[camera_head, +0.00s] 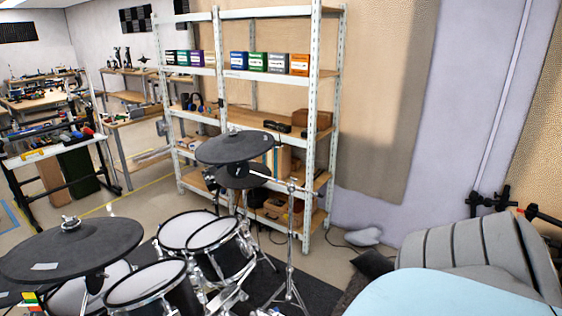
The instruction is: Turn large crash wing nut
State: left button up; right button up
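A large dark grey cymbal pad (110,245) fills the lower left, tilted slightly, with a pale label on its near side. A small metal wing nut (70,223) sits on top at its centre; its wings are too small to make out clearly. A second dark cymbal pad (212,150) stands farther back near the middle, above another dark round pad (243,180). A small fitting shows on its top, too small to identify. I cannot tell from the view alone which cymbal is the large crash. Neither of my grippers is in view.
White-topped drums (147,281) and chrome stands (291,235) crowd the space between the cymbals. A shelf rack (311,110) stands behind. A grey padded seat (470,247) and a light blue surface (450,295) take up the lower right. Open floor (325,262) shows right of the kit.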

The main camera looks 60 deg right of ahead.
aim_at(233, 132)
jog(key=z, duration=1.6)
